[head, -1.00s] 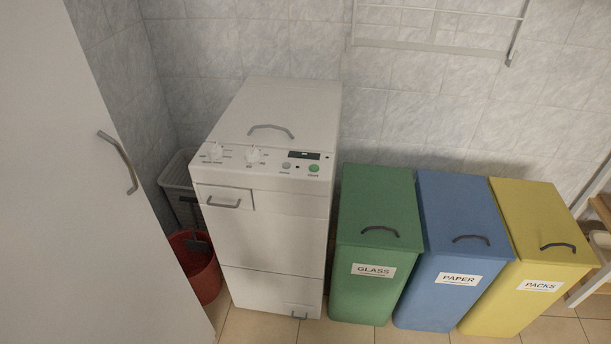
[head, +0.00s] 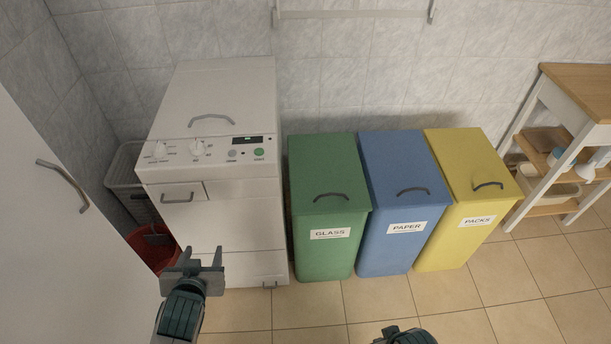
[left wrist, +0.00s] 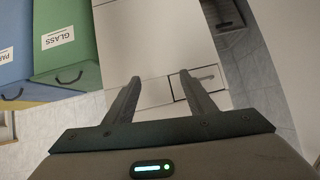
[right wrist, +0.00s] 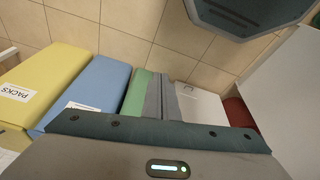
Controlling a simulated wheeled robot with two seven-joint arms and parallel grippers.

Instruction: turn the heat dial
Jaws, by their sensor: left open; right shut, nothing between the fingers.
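A white washing machine (head: 240,215) stands left of centre in the head view. Its sloped top panel carries two white dials, a left dial (head: 160,150) and a right dial (head: 198,148); their labels are too small to read, so I cannot tell which is heat. My left gripper (head: 200,258) is open and empty, in front of the machine's lower front and below the panel. In the left wrist view its fingers (left wrist: 160,78) point at the machine's front, near the drawer. My right gripper is shut and empty; its fingers (right wrist: 158,80) show in the right wrist view.
Green (head: 328,250), blue (head: 385,240) and yellow (head: 455,240) bins stand right of the machine. A white door (head: 50,240) is at left, with a red bucket (head: 150,245) beside the machine. A wooden shelf unit (head: 580,85) is at right. Tiled floor is free in front.

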